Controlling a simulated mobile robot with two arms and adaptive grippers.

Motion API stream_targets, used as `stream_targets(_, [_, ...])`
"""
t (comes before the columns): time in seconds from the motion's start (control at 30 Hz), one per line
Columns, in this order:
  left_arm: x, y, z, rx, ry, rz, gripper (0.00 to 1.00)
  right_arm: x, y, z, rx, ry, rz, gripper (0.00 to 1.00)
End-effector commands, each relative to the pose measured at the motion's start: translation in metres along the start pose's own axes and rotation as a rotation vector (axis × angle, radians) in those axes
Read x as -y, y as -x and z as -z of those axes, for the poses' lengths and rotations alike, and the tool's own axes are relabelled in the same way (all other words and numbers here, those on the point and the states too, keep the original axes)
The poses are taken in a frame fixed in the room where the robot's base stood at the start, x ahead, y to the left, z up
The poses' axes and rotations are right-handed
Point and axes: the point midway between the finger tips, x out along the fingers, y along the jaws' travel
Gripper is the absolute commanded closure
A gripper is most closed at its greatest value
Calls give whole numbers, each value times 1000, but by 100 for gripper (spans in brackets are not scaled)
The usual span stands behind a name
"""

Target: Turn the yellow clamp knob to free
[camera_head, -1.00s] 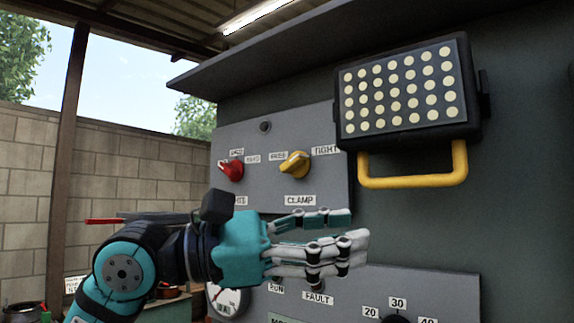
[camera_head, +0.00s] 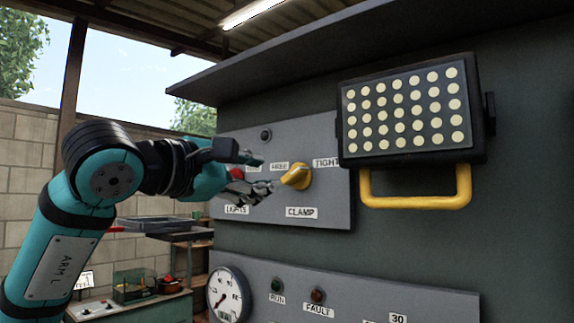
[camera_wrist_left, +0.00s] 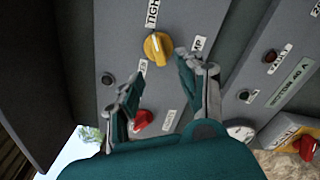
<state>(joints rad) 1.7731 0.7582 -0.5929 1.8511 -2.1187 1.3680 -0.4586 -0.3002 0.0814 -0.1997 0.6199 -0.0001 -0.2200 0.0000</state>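The yellow clamp knob (camera_head: 296,177) sits on the grey upper panel, above the CLAMP label (camera_head: 301,212) and between a label at its left and the TIGHT label (camera_head: 326,162). Its pointer slants to the upper right in the head view. My left gripper (camera_head: 262,175) is just left of the knob, in front of the panel. In the left wrist view the yellow knob (camera_wrist_left: 157,46) lies ahead of the two spread fingers (camera_wrist_left: 158,75), with nothing between them touching it as far as I can see. My right gripper is not in view.
A red knob (camera_head: 236,174) is partly hidden behind my left gripper; it also shows in the wrist view (camera_wrist_left: 143,119). A lamp with a yellow handle (camera_head: 415,202) juts out at the right. A gauge (camera_head: 229,294) and indicators sit on the lower panel.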

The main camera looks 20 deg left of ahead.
Motion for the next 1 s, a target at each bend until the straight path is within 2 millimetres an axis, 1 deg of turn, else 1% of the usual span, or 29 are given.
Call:
stream_targets(0.03, [-4,-12,-2,-1,2,4,62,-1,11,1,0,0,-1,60])
stream_targets(0.1, [-3,-28,-2,-1,1,5,62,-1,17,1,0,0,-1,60])
stream_targets(0.2, [-3,-46,-3,0,1,3,62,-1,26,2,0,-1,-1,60])
stream_targets(0.33, [-2,-65,-2,0,0,2,62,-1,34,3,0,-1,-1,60])
stream_targets(0.5, [-1,-77,-1,1,0,0,62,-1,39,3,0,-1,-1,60])
stream_targets(0.8, [0,-80,0,1,0,0,62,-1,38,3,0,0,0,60])
stream_targets(0.87, [0,-79,0,1,0,0,68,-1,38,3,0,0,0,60])
stream_targets(1.0, [0,-79,0,1,0,0,86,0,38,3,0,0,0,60])
